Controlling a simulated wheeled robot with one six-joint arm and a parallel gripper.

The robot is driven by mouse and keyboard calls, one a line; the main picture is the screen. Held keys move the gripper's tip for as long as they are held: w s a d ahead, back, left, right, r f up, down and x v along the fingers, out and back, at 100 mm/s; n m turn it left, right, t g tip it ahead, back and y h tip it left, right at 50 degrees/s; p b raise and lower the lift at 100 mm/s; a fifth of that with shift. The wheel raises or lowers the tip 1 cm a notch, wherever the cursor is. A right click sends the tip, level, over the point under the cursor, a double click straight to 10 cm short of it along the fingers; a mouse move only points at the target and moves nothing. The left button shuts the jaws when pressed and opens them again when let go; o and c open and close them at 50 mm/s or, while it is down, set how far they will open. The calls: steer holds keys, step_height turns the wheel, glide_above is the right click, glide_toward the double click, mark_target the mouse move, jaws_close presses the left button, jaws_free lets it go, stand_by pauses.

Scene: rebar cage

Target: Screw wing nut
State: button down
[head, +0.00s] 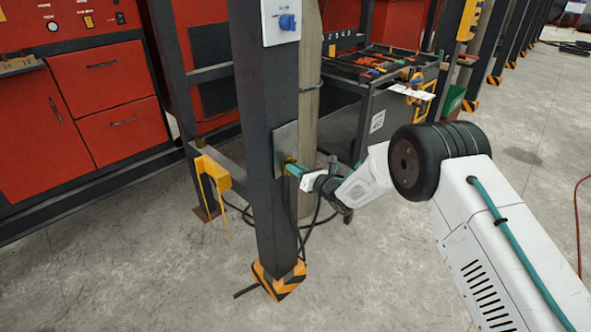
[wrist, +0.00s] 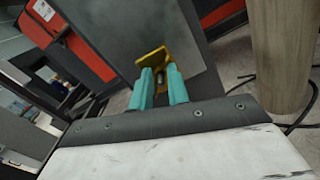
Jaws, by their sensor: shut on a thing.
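The wing nut (wrist: 152,60) is yellow and sits at a grey metal plate (wrist: 192,40). In the head view the wing nut (head: 288,161) is a small yellow patch on the plate (head: 284,146), which is fixed to a dark steel post (head: 270,205). My gripper (wrist: 160,80) has teal fingers that are shut on the wing nut, one on each side. In the head view my gripper (head: 294,169) reaches the plate from the right. The fingers hide part of the nut, and any stud behind it is hard to make out.
A wooden post (head: 307,110) stands right behind the steel post. A tool cart (head: 375,115) is behind my arm. A yellow bracket (head: 212,172) is left of the post. Dark cables (head: 310,222) lie near the base. The floor in front is clear.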

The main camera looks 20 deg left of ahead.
steer(key=shift+m, duration=0.3)
steer(key=n, duration=2.8)
steer(key=shift+s+f+n, duration=0.15)
steer(key=shift+f+n, duration=0.15)
steer(key=shift+f, duration=0.1)
stand_by(0.9)
stand_by(0.4)
